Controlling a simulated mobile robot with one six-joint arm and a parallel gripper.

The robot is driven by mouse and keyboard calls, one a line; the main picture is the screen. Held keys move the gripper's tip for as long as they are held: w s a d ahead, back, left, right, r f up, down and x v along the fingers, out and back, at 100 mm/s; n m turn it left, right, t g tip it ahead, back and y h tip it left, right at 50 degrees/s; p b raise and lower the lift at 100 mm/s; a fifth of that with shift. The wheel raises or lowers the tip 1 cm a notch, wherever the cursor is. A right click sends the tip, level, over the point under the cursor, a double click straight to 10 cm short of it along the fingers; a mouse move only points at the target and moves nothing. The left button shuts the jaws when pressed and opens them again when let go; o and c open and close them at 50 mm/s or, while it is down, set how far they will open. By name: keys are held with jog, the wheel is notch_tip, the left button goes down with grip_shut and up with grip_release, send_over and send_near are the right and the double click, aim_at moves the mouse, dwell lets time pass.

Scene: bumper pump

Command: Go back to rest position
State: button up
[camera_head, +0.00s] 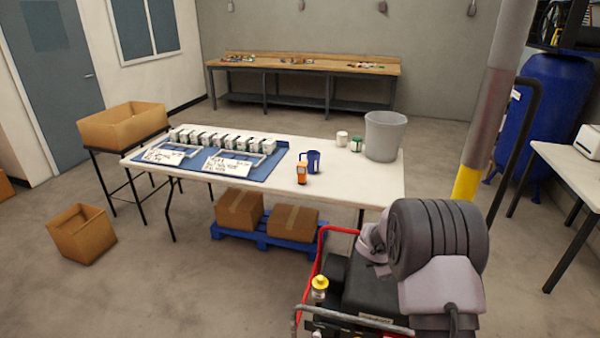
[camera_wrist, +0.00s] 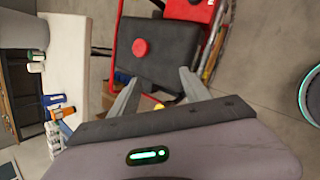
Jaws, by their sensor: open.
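My gripper (camera_wrist: 158,78) shows in the wrist view with its two grey fingers spread apart and nothing between them. It is above the red-framed machine, whose black body (camera_wrist: 150,50) has a red cap and lies beyond the fingertips. In the head view my arm is folded at the lower right, over the same machine (camera_head: 340,290), which has a yellow cap. The fingertips are not clear in the head view.
A blue pallet (camera_head: 262,238) with cartons sits below. Open floor lies at the left front.

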jog(key=s+a+r+m+b, duration=0.1)
jog(key=s+a+r+m, duration=0.1)
jog(key=s+r+m, duration=0.65)
jog(key=s+a+r+m+b, duration=0.15)
jog(key=s+r+m, duration=0.35)
jog(key=s+r, duration=0.6)
jog(key=s+a+r+m+y, duration=0.1)
jog(key=s+a+m+y, duration=0.2)
jog(key=s, duration=0.7)
jog(key=s+a+r+m+y+b, duration=0.1)
jog(key=s+a+m+y, duration=0.1)
jog(key=s+a+m, duration=0.5)
jog(key=s+a, duration=0.2)
jog(key=s, duration=0.1)
jog(key=shift+s+a+y, duration=0.2)
jog(key=shift+s+y, duration=0.2)
jog(key=shift+o, duration=0.2)
jog(key=shift+w, duration=0.1)
